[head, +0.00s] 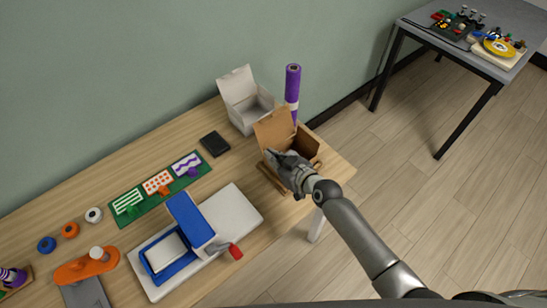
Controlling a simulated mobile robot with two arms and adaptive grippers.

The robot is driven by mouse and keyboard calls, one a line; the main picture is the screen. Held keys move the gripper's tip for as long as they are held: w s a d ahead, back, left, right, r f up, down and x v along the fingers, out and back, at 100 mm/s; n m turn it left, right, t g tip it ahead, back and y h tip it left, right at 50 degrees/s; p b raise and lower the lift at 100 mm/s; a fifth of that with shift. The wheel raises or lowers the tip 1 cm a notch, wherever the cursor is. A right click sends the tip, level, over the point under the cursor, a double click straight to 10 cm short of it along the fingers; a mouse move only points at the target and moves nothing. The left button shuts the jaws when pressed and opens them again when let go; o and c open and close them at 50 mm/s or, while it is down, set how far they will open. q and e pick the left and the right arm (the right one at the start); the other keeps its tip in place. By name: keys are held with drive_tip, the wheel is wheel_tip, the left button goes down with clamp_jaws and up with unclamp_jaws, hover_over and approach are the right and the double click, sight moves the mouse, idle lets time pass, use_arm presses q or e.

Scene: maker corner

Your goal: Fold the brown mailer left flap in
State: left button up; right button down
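The brown mailer (306,145) is an open cardboard box near the right end of the wooden table. Its lid (271,129) stands up at the back left. A narrow brown strip (268,180) shows along its lower left side, partly behind my gripper; I cannot tell how far the left flap is folded. My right gripper (274,157) is over the left part of the mailer and hides much of its inside. Its fingers are small and overlap the box, so I cannot tell whether they are open or touching the cardboard. My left gripper is not in view.
A white open box (247,112) and an upright purple roll (292,86) stand behind the mailer. A black block (215,144), a green mat with patterned cards (129,235) and a blue press on a white board (240,210) lie left. The table's right edge is close.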

drive_tip(key=shift+w+d+f+m+g+y+b, duration=0.15)
drive_tip(key=shift+w+d+m+g+y+b, duration=0.35)
drive_tip(key=shift+b, duration=1)
drive_tip(key=shift+s+d+f+m+t+y+b, duration=0.1)
drive_tip(key=shift+d+f+m+y+b, duration=0.2)
drive_tip(key=shift+m+b, duration=0.85)
drive_tip(key=shift+w+d+f+m+g+y+b, duration=0.1)
drive_tip(key=shift+w+d+m+g+y+b, duration=0.3)
drive_tip(key=shift+b, duration=1.5)
drive_tip(key=shift+r+m+y+b, duration=0.15)
drive_tip(key=shift+m+y+b, duration=0.25)
drive_tip(key=shift+b, duration=0.6)
drive_tip(key=c, duration=1.7)
unclamp_jaws()
drive_tip(key=v, duration=1.2)
drive_tip(key=shift+r, duration=0.1)
